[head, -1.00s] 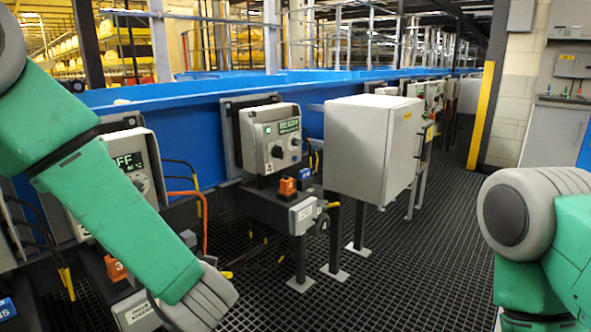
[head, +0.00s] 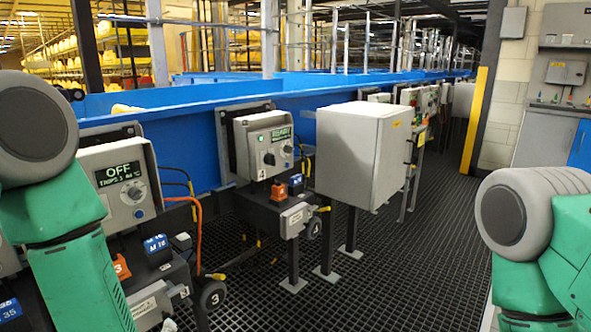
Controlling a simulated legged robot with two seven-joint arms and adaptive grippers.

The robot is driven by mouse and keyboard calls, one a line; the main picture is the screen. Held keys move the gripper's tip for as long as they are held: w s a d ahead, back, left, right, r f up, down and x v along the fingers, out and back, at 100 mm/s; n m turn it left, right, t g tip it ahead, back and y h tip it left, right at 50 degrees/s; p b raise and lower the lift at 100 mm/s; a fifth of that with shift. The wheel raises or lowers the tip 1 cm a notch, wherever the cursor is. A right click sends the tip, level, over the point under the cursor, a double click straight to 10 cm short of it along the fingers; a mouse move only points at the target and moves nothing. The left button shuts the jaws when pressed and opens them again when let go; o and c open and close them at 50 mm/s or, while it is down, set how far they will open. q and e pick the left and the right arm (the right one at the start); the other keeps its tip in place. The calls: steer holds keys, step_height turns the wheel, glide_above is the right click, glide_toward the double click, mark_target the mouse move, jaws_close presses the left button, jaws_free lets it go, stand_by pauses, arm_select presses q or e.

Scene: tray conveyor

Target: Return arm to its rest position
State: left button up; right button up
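My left arm (head: 75,270) is at the left edge, its grey joint up high and its green link pointing down. My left gripper is out of view below or behind the arm. My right arm (head: 540,225) is at the right edge, bent with its grey joint toward the middle. My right gripper is not in view either. The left arm stands in front of part of the nearest control box (head: 122,185), whose display reads OFF.
A second control box (head: 268,145) with a green lit display stands further along the blue conveyor (head: 190,108). A large grey cabinet (head: 350,150) stands on posts to its right. The dark grid floor (head: 400,265) is open in the middle. A yellow post (head: 474,115) stands near the wall.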

arm_select(q)
steer(key=s+f+m+g+h+p, duration=0.1)
steer(key=s+f+m+g, duration=0.2)
steer(key=s, duration=0.6)
steer(key=s+a+f+m+g+h+p, duration=0.1)
steer(key=s+f+m+g+h, duration=0.1)
steer(key=s+m, duration=0.3)
steer(key=s+f+m+g+h+p, duration=0.1)
steer(key=s+f+m+g, duration=0.3)
steer(key=s, duration=0.9)
steer(key=shift+a+f+m+g+h+p, duration=0.15)
steer(key=shift+f+m+g+h+p, duration=0.2)
steer(key=shift+f+g+p, duration=0.2)
